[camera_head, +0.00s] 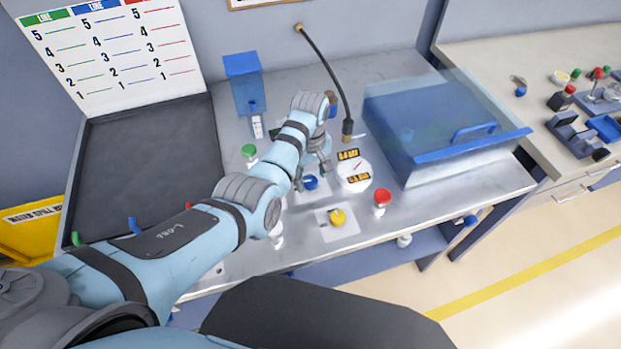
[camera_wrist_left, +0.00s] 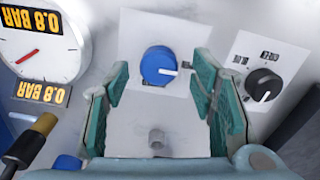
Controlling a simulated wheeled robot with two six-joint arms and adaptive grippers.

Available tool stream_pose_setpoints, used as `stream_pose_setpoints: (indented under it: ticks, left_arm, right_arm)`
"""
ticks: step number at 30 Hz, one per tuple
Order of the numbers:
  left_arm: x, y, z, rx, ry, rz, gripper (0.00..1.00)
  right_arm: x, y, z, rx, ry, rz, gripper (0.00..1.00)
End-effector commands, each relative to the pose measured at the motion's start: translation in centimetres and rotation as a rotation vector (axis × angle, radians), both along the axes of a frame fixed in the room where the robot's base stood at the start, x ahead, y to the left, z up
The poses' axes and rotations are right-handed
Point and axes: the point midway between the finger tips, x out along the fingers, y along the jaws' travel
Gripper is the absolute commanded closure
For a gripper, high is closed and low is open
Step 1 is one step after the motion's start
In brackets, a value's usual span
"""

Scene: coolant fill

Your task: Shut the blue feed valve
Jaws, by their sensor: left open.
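A round blue knob (camera_head: 311,182) sits on a pale plate on the bench, the likely blue feed valve. In the left wrist view the blue knob (camera_wrist_left: 160,66) shows a white mark pointing right. My left gripper (camera_head: 312,170) is above it, pointing down. In the wrist view its open green-padded fingers (camera_wrist_left: 159,80) stand on either side of the knob, with visible gaps. I cannot tell how high they are above the plate. Nothing is held. My right gripper is not in view.
A white gauge (camera_head: 354,175) with 0.8 BAR displays stands close by. A yellow knob (camera_head: 338,217), a red knob (camera_head: 382,197) and a green knob (camera_head: 249,151) are around. A black selector knob (camera_wrist_left: 263,84) is beside the valve. A blue-lidded box (camera_head: 430,125) stands right.

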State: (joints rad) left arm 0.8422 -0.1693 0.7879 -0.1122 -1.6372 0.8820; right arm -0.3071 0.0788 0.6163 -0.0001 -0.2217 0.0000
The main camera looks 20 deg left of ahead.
Motion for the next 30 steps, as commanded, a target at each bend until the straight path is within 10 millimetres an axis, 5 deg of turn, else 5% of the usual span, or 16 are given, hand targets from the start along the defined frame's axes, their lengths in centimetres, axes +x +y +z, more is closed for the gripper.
stream_pose_setpoints:
  ticks: [10, 19, 30]
  left_arm:
    - [0.01, -0.07, -1.10, 0.000, 0.000, -0.001, 0.49]
    - [-0.01, -0.02, -1.09, 0.001, -0.001, -0.001, 0.97]
    - [0.01, 0.02, -1.04, 0.001, 0.000, -0.048, 0.97]
  right_arm:
    - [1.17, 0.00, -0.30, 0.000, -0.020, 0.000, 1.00]
    - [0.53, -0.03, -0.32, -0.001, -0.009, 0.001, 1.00]
    - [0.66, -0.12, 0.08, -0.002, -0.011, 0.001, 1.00]
